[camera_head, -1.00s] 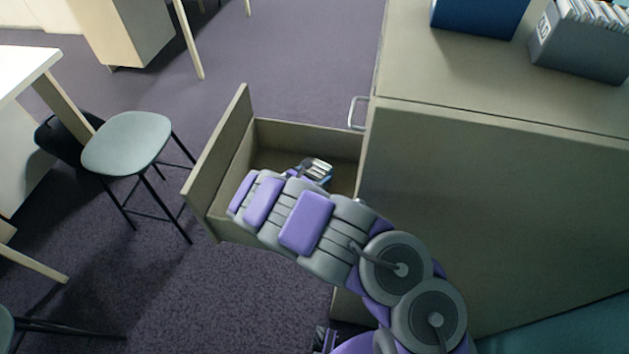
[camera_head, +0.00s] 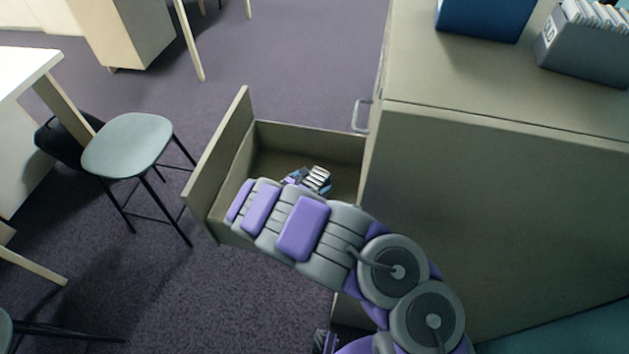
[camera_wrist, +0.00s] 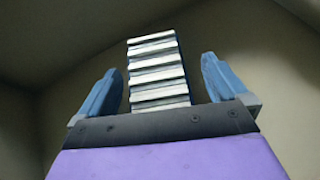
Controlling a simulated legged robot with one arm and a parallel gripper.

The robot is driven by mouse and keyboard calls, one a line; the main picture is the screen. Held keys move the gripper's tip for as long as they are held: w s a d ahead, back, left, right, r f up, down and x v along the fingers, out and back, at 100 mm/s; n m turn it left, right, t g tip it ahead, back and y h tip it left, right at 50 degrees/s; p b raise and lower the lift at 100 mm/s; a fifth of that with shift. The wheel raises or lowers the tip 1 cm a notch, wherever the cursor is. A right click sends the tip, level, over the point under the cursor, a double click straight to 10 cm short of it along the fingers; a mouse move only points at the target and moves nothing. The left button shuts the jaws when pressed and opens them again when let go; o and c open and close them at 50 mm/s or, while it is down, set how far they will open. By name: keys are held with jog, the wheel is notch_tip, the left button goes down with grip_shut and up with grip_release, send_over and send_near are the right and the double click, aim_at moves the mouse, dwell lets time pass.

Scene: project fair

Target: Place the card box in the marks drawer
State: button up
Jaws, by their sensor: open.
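The card box (camera_wrist: 158,75), with a row of white card edges and dark gaps, shows in the wrist view between my two blue fingers. In the head view it (camera_head: 319,175) is inside the open drawer (camera_head: 310,140), partly hidden by my arm. My gripper (camera_wrist: 162,68) is open, with a finger on each side of the box and a visible gap on both sides. The box's underside is hidden, so I cannot tell whether it rests on the drawer floor. No drawer label is readable.
The drawer juts left from a beige cabinet (camera_head: 480,210). A blue box (camera_head: 483,18) and a grey file box (camera_head: 585,50) stand on the cabinet top. A metal handle (camera_head: 359,115) sticks out behind the drawer. A stool (camera_head: 128,145) stands to the left.

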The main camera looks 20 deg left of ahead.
jog(key=p+v, duration=0.3)
jog(key=v, duration=0.7)
jog(key=shift+s+r, duration=0.15)
jog(key=shift+s, duration=0.15)
jog(key=shift+a, duration=0.1)
